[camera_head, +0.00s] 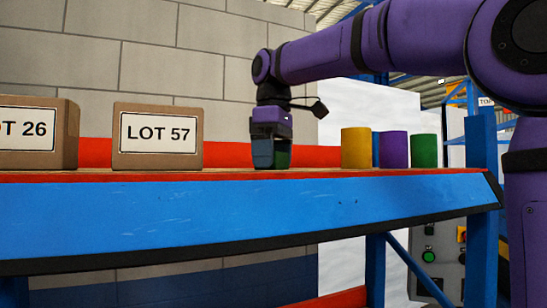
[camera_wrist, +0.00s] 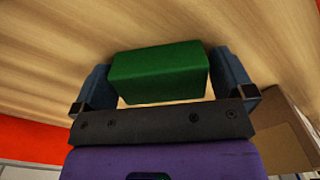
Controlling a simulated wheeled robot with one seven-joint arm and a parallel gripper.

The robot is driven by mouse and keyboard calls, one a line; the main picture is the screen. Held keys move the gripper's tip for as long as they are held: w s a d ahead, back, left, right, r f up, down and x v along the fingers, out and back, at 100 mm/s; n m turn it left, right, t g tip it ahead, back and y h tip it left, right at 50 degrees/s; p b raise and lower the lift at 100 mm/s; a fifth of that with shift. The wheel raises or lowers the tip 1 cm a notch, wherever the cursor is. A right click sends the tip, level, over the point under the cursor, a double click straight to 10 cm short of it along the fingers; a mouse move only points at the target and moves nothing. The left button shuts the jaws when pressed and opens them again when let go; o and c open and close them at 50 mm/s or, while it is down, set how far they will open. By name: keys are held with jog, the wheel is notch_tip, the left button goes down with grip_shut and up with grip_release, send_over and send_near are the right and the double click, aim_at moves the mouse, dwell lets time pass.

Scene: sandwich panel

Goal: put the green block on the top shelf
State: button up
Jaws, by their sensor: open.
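The green block (camera_wrist: 160,72) lies between the two fingers of my gripper (camera_wrist: 163,84) in the wrist view. The fingers are open, with a small gap showing at the left side of the block; on the right the gap is narrow. In the head view my gripper (camera_head: 271,155) points down at the shelf deck, and the block (camera_head: 284,156) shows partly behind its fingers. The block appears to rest on the wooden shelf (camera_head: 225,172), which has a blue front beam. No shelf above this one is in view.
A LOT 57 carton (camera_head: 158,160) stands left of my gripper, with a LOT 26 carton (camera_head: 68,150) farther left. Yellow (camera_head: 355,148), purple (camera_head: 394,150) and green (camera_head: 425,151) cylinders stand to the right, with a blue object (camera_head: 376,150) among them. A red rail runs behind.

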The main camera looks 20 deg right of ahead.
jog(key=shift+r, duration=3.9)
